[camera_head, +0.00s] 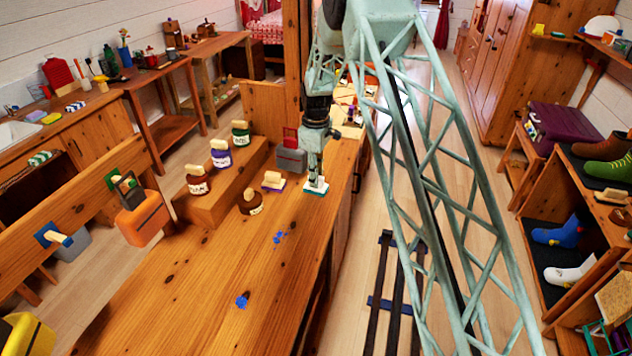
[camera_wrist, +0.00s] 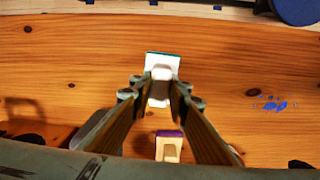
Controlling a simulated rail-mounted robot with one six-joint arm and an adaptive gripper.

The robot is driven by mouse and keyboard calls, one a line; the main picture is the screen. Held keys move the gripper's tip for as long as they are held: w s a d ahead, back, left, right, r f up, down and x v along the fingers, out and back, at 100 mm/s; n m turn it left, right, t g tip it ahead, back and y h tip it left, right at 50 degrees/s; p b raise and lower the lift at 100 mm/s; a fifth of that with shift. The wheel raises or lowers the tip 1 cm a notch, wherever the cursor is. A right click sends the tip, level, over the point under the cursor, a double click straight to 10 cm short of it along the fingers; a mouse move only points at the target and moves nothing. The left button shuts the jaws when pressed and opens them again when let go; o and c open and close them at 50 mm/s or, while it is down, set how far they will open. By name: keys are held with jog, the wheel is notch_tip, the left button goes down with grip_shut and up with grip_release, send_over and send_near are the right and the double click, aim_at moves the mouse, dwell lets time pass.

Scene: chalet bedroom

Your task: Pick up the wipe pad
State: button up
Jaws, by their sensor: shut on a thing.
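The wipe pad (camera_head: 316,189), a flat white pad with a teal edge and a pale block handle, is at the bench top under my gripper (camera_head: 315,178). In the wrist view the wipe pad (camera_wrist: 163,60) lies between and just beyond the fingertips of my gripper (camera_wrist: 161,92). The fingers are shut on its pale block handle. I cannot tell whether its underside touches the wood. A second pad with a purple base and pale handle (camera_head: 273,181) stands left of it; it also shows in the wrist view (camera_wrist: 169,146).
Blue splotches (camera_head: 280,237) and (camera_head: 242,301) mark the wooden bench top (camera_head: 200,290). Labelled jars (camera_head: 220,155) stand on a wooden step (camera_head: 225,185) at the left, with a brown jar (camera_head: 250,203) below. A grey-and-red box (camera_head: 291,155) is close behind. The bench front is clear.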

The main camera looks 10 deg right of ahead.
jog(key=shift+r, duration=1.6)
jog(key=shift+s+r, duration=0.15)
jog(key=s+r+p, duration=0.1)
jog(key=s, duration=1.4)
jog(key=shift+s+a+r, duration=0.2)
jog(key=shift+s+a, duration=0.05)
jog(key=shift+s, duration=0.1)
jog(key=o, duration=0.3)
jog(key=shift+c, duration=1.2)
